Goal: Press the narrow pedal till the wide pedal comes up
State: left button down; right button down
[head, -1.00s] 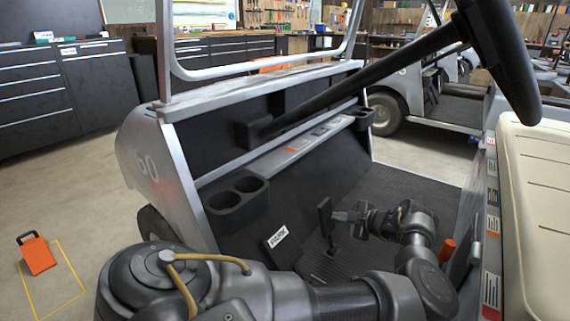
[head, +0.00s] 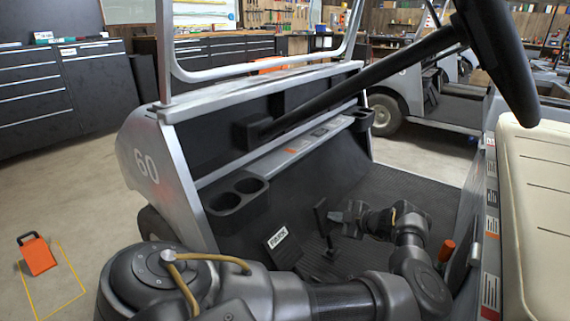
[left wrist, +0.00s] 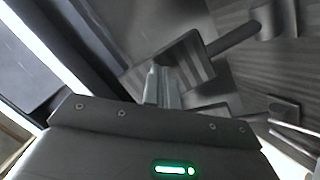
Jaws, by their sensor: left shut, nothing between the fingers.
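The wide pedal (head: 278,239), dark with a white label, stands low and tilted on the cart's floor. The narrow pedal (head: 320,214) is a slim dark plate to its right, on a short arm. My left gripper (head: 335,217) is shut and empty, its tips at the right side of the narrow pedal. In the left wrist view the shut fingers (left wrist: 160,88) reach a ridged dark pedal pad (left wrist: 190,60). They look to be against it, but contact is hard to confirm. My right gripper is not in view.
The steering column (head: 370,80) and wheel (head: 500,60) hang above my arm. The dash with cup holders (head: 237,194) lies to the left. The cream seat (head: 545,200) is at the right. Ribbed floor (head: 400,190) behind the gripper is clear.

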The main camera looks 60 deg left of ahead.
pick_arm(q)
jog(key=shift+s+a+f, duration=0.15)
jog(key=shift+s+a, duration=0.1)
jog(key=shift+a, duration=0.4)
dwell(0.4)
jog(key=w+f+b+v, duration=0.1)
jog(key=v, duration=0.6)
dwell(0.4)
dwell(0.4)
